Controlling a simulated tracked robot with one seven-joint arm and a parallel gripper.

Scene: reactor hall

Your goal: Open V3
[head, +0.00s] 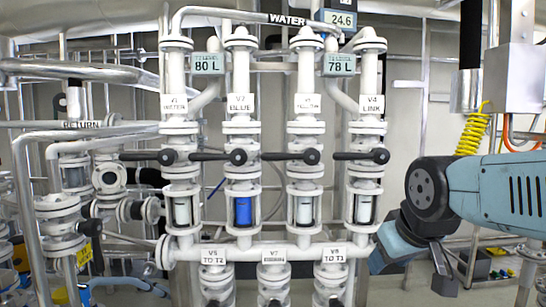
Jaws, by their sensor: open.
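V3 is the third of the tall white valve columns from the left, and its small label (307,104) is only partly readable. Its black lever (285,157) lies level across the column, with the round hub on the right and the handle reaching left. The sight glass (305,210) below it looks pale. My gripper (445,268) hangs low at the right, below the wrist of my blue arm. It is open, to the right of the V4 column and well apart from the V3 lever. Its fingers are partly hidden by the wrist and hard to make out.
Similar level levers sit on V1 (142,156), V2 (213,156) and V4 (356,156). V2's sight glass (243,211) is blue. Displays read 80 L (208,63) and 78 L (339,63). Lower valves (272,275) stand below. A yellow coiled hose (472,132) hangs at right.

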